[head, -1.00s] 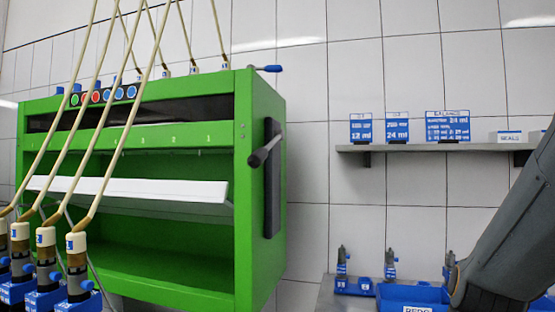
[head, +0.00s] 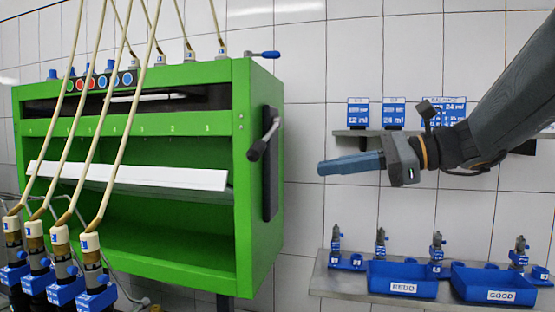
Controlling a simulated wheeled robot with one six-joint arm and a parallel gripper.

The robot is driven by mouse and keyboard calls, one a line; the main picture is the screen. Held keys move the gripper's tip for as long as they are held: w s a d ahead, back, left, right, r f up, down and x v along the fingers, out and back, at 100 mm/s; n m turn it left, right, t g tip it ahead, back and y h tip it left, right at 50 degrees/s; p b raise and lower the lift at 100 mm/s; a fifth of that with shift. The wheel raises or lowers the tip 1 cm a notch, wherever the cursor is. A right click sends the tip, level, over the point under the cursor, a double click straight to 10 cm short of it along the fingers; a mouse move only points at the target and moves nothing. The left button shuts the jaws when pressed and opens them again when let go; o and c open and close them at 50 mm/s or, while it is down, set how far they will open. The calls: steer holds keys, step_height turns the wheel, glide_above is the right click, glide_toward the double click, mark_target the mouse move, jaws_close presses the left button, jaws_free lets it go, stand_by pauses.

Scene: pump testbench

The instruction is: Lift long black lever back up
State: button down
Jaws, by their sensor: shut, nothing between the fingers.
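The long black lever (head: 266,138) is mounted on a dark vertical plate on the right side of the green testbench (head: 245,215). Its knob end points down and to the left, near the bench's front edge. My gripper (head: 320,169) is to the right of the lever, pointing left, with its blue-grey fingers shut and empty. It is apart from the lever in the picture, and nothing hides the lever.
Several hoses and pump units (head: 63,265) stand in front of the bench at left. A white flap (head: 130,177) crosses the bench opening. A lower shelf with blue REDO (head: 403,289) and GOOD (head: 500,296) bins is at right. A wall shelf (head: 350,133) lies behind my arm.

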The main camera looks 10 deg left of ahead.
steer(key=shift+a, duration=0.1)
steer(key=a+r+p, duration=0.1)
steer(key=a+p, duration=0.4)
steer(key=a, duration=0.6)
steer(key=shift+w+a, duration=0.2)
steer(key=shift+r, duration=0.2)
